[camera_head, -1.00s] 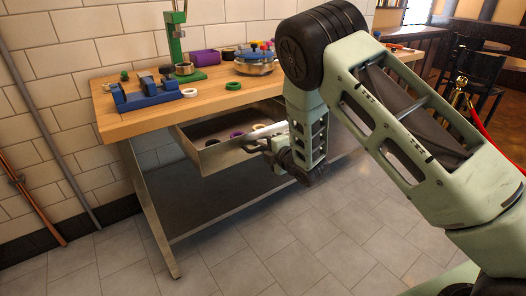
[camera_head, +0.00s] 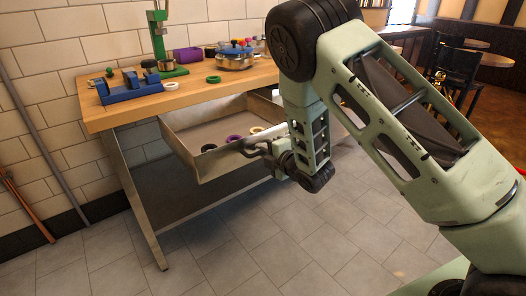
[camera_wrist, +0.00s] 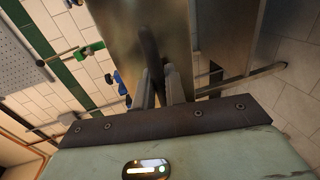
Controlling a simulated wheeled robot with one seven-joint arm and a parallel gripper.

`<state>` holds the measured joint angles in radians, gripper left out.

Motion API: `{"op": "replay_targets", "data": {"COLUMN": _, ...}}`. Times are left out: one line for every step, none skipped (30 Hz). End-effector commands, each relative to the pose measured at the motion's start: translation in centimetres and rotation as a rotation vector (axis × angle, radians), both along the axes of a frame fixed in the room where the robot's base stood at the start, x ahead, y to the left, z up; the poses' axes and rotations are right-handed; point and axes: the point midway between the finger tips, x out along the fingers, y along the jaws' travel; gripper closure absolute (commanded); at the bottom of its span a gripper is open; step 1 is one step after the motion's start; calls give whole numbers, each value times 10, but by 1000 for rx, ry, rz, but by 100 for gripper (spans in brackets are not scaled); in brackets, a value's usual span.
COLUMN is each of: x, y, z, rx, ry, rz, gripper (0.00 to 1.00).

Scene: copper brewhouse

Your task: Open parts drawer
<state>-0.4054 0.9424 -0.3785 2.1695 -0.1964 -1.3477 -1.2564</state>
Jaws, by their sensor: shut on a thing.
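The metal parts drawer (camera_head: 205,133) hangs under the wooden bench top and stands well out from it. Several rings lie inside near its front, among them a purple ring (camera_head: 233,138) and a cream ring (camera_head: 256,130). My gripper (camera_head: 256,149) is at the outside of the drawer's front panel, shut on the handle. In the wrist view my gripper's two fingers (camera_wrist: 159,88) close around a dark bar, the handle (camera_wrist: 150,48), against grey metal. My arm hides the drawer's right end.
The workbench (camera_head: 110,119) carries a blue fixture (camera_head: 130,90), a green press (camera_head: 158,45), a purple container (camera_head: 187,54), a green ring (camera_head: 214,79) and a round metal holder (camera_head: 235,60). A slanted bench leg (camera_head: 138,205) stands left of the drawer. The tiled floor in front is clear.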

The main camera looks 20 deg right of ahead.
Motion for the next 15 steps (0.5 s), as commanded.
{"op": "replay_targets", "data": {"x": 0, "y": 1, "z": -1, "rx": 0, "ry": 1, "rz": 2, "gripper": 100}}
{"op": "replay_targets", "data": {"x": 0, "y": 1, "z": -1, "rx": 0, "ry": 2, "rz": 2, "gripper": 100}}
{"op": "replay_targets", "data": {"x": 0, "y": 1, "z": -1, "rx": 0, "ry": 2, "rz": 2, "gripper": 100}}
{"op": "replay_targets", "data": {"x": 0, "y": 1, "z": -1, "rx": 0, "ry": 2, "rz": 2, "gripper": 100}}
{"op": "replay_targets", "data": {"x": 0, "y": 1, "z": -1, "rx": 0, "ry": 2, "rz": 2, "gripper": 83}}
{"op": "replay_targets", "data": {"x": 0, "y": 1, "z": -1, "rx": 0, "ry": 1, "rz": 2, "gripper": 83}}
{"op": "replay_targets", "data": {"x": 0, "y": 1, "z": -1, "rx": 0, "ry": 1, "rz": 2, "gripper": 83}}
{"op": "replay_targets", "data": {"x": 0, "y": 1, "z": -1, "rx": 0, "ry": 1, "rz": 1, "gripper": 83}}
{"op": "replay_targets", "data": {"x": 0, "y": 1, "z": -1, "rx": 0, "ry": 1, "rz": 1, "gripper": 83}}
{"op": "replay_targets", "data": {"x": 0, "y": 0, "z": 0, "rx": 0, "ry": 1, "rz": 1, "gripper": 83}}
{"op": "replay_targets", "data": {"x": 0, "y": 0, "z": 0, "rx": 0, "ry": 1, "rz": 1, "gripper": 83}}
{"op": "replay_targets", "data": {"x": 0, "y": 0, "z": 0, "rx": 0, "ry": 1, "rz": 1, "gripper": 83}}
{"op": "replay_targets", "data": {"x": -1, "y": 0, "z": 0, "rx": 0, "ry": 1, "rz": 1, "gripper": 83}}
{"op": "replay_targets", "data": {"x": -1, "y": 0, "z": 0, "rx": 0, "ry": 1, "rz": 1, "gripper": 83}}
{"op": "replay_targets", "data": {"x": -3, "y": -1, "z": 0, "rx": 0, "ry": 1, "rz": 0, "gripper": 83}}
